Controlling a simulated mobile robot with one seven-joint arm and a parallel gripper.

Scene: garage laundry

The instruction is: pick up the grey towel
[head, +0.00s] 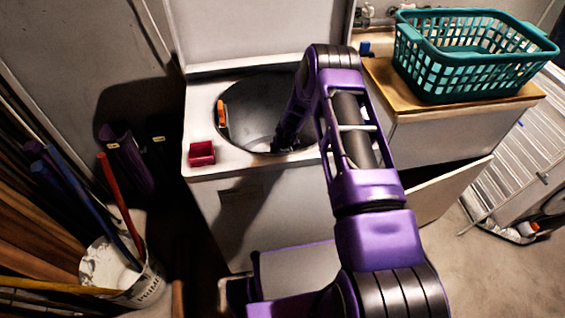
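A white top-loading washer (228,212) stands with its lid (262,30) up and its round drum (245,105) open. My arm reaches over the front right of the washer and down into the drum. My gripper (282,146) is inside the opening, small and dark, and its fingers cannot be made out. A pale grey patch (259,144) shows low in the drum beside the gripper. I cannot tell whether it is the grey towel or the drum itself. No grey towel is clearly seen elsewhere, and whether the gripper touches anything is hidden.
A red box (202,153) sits on the washer's front left corner. An orange item (222,113) is at the drum's left side. A teal basket (465,75) stands on a wooden counter (400,98) at right. A bucket (118,272) with poles stands at lower left.

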